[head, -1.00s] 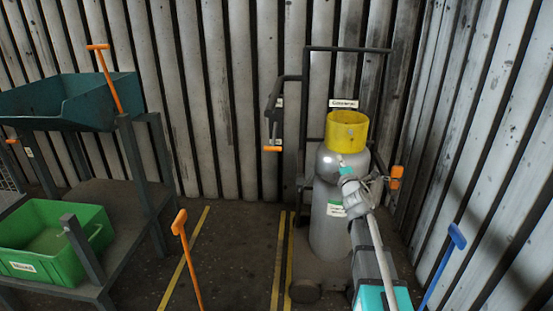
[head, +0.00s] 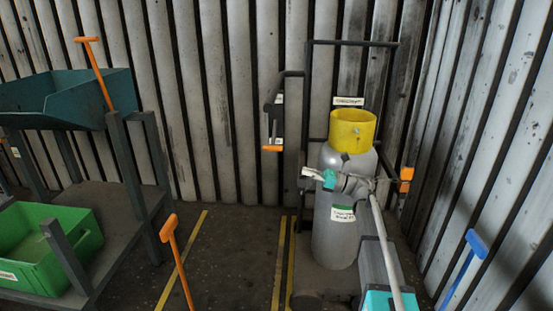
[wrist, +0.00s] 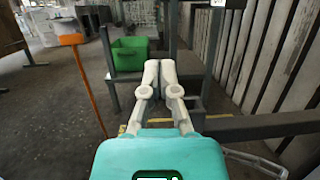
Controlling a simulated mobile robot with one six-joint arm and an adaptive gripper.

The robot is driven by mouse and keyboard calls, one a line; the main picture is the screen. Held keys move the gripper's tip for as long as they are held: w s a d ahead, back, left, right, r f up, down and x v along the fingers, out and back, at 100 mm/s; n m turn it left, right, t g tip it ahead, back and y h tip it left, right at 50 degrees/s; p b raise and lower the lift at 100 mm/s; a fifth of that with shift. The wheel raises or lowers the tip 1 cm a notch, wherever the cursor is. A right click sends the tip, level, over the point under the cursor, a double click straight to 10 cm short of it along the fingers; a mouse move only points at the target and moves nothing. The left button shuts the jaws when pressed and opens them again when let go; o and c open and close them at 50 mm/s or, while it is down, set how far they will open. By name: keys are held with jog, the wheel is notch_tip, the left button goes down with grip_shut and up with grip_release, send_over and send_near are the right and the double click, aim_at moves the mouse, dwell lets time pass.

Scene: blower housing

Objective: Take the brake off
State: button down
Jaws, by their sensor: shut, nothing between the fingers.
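My gripper (head: 308,173) is in front of the grey gas cylinder in the head view, pointing left. Its pale fingers (wrist: 159,68) are together and empty in the wrist view. Which part is the brake, I cannot tell. Another orange-handled lever (head: 98,68) leans up by the teal hopper. Smaller orange handles sit left (head: 272,148) and right (head: 406,175) of the cylinder. A blue-handled lever (head: 468,250) stands at the right wall.
The grey cylinder (head: 333,243) with a yellow collar (head: 351,131) stands on a dark trolley (head: 350,43) against the corrugated wall. A rack at left holds the teal hopper (head: 80,98) and green bin (head: 50,245). Floor between rack and trolley is mostly open.

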aim_at(274, 134)
jog(key=shift+s+f+n+g, duration=0.2)
jog(key=shift+f+n+g, duration=0.15)
jog(key=shift+n+g, duration=0.5)
jog(key=shift+a, duration=0.15)
jog(key=a+r+p, duration=0.6)
jog(key=a, duration=0.3)
jog(key=shift+a+r, duration=0.2)
jog(key=shift+r, duration=0.05)
jog(key=shift+s+a+m+p, duration=0.15)
jog(key=shift+a+m+p, duration=0.05)
jog(key=shift+m+p, duration=0.1)
dwell(0.4)
